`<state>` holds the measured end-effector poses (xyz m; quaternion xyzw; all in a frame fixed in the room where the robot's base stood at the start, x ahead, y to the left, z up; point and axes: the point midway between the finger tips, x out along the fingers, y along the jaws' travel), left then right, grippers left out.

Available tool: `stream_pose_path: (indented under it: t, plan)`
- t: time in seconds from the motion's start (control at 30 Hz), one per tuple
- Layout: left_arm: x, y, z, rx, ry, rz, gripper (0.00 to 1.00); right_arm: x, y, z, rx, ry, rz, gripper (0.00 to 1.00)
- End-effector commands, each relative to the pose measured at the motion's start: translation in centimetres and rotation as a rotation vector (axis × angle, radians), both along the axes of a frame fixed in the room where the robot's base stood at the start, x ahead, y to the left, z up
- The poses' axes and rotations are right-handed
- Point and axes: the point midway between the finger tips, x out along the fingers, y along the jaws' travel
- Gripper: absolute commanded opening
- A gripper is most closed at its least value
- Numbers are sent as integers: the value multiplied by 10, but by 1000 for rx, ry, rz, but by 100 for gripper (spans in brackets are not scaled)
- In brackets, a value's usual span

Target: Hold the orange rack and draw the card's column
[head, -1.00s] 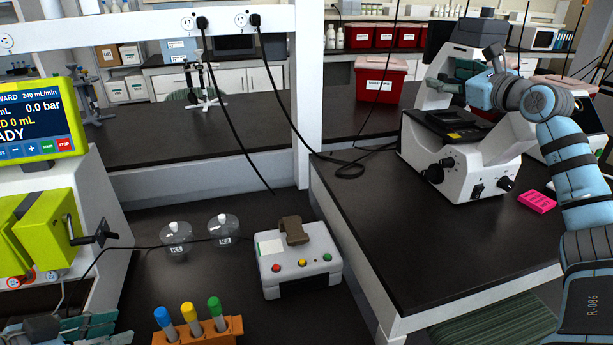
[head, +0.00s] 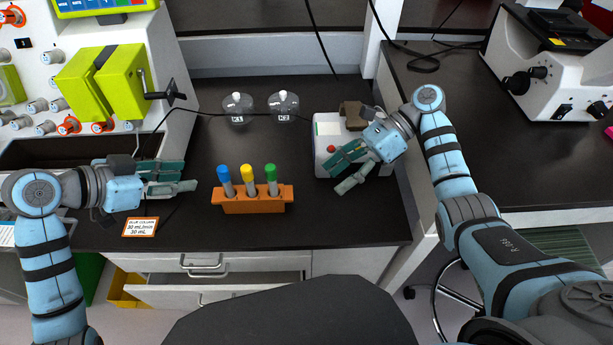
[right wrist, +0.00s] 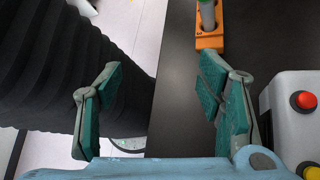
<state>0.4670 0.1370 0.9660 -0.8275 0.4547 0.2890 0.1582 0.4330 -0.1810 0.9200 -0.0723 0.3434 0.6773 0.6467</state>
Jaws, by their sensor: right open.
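The orange rack (head: 252,206) stands upright on the black bench and holds a blue-capped column (head: 224,176), a yellow-capped column (head: 247,177) and a green-capped column (head: 271,178). The card (head: 140,227) lies left of the rack near the bench's front edge; its small top line seems to read "BLUE COLUMN". My left gripper (head: 190,174) points right, open and empty, a little left of the rack. My right gripper (head: 335,179) is open and empty, right of the rack, apart from it. The right wrist view shows its spread fingers (right wrist: 160,75), the rack's end (right wrist: 209,42) and one column's lower part.
A white control box (head: 326,128) with coloured buttons stands beside my right gripper. Two clear domed vessels (head: 238,109) are behind the rack. A pump machine with green blocks (head: 122,84) stands at left. A drawer (head: 215,292) below the bench is partly open.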

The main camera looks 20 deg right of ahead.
Motion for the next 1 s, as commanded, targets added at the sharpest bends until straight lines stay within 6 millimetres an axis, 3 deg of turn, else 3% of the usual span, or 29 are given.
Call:
stream_pose_path:
  t: [0.03,0.1,0.2,0.3,0.43,0.73,1.0]
  plan:
    - [0,0,0,0,0,0,33,-20,28,-20,79,127,10,61]
    - [0,0,0,0,0,0,33,-36,66,-47,201,217,-13,61]
    - [0,0,0,0,0,0,33,9,71,-76,230,-120,-122,61]
    - [0,0,0,0,0,0,33,34,67,-94,197,-318,-169,61]
    - [0,0,0,0,0,0,33,46,72,-105,173,-405,-185,61]
    - [0,0,0,0,0,0,33,57,121,-125,172,-407,-184,61]
    - [0,0,0,0,0,0,33,60,130,-129,169,-409,-183,61]
